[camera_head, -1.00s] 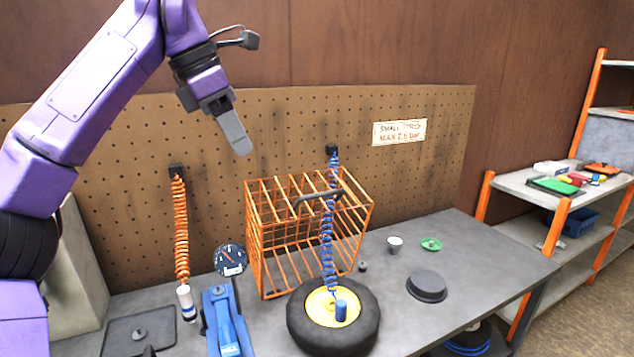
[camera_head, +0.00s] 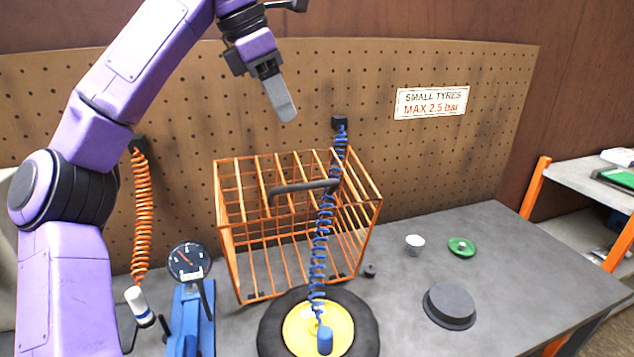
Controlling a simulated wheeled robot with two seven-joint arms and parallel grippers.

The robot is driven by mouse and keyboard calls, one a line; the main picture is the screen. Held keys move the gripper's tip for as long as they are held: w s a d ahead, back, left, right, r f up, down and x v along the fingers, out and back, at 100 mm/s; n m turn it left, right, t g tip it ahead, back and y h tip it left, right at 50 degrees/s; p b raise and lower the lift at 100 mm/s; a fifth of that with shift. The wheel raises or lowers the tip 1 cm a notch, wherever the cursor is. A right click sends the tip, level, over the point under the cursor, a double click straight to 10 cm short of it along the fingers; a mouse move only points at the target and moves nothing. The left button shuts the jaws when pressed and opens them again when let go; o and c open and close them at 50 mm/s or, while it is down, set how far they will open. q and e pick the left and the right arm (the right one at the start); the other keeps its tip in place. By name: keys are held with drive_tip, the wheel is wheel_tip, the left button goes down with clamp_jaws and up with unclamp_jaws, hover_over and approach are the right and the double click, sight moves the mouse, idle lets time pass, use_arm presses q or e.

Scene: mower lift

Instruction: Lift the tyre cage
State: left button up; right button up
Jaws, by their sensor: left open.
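The orange wire tyre cage (camera_head: 232,255) stands on the grey bench against the pegboard. A dark handle (camera_head: 303,187) sits on its top. My left gripper (camera_head: 284,108) is raised above the cage, in front of the pegboard, pointing down. It is apart from the cage and holds nothing. A black tyre with a yellow hub (camera_head: 365,325) lies in front of the cage. A blue coiled hose (camera_head: 322,235) hangs from the board, passes in front of the cage and ends at the hub. My right gripper is not in view.
A blue pump with a dial gauge (camera_head: 190,262) stands left of the cage. An orange coiled hose (camera_head: 142,215) hangs beside it. A white cup (camera_head: 414,244), green dish (camera_head: 461,247) and dark round lid (camera_head: 450,306) lie right. Shelves (camera_head: 575,180) stand far right.

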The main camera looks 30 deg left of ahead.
sight(303, 184)
use_arm(q)
drive_tip(key=b+x, duration=0.2)
drive_tip(key=x, duration=0.2)
drive_tip(key=s+b+x, duration=0.1)
drive_tip(key=x, duration=0.4)
drive_tip(key=s+a+f+b+x, duration=0.1)
drive_tip(key=b+x, duration=0.1)
drive_tip(key=x, duration=0.3)
drive_tip(key=shift+w+d+f+b, duration=0.1)
drive_tip(key=shift+f+b, duration=0.05)
drive_tip(key=shift+b, duration=0.15)
clamp_jaws()
drive_tip(key=shift+d, duration=0.1)
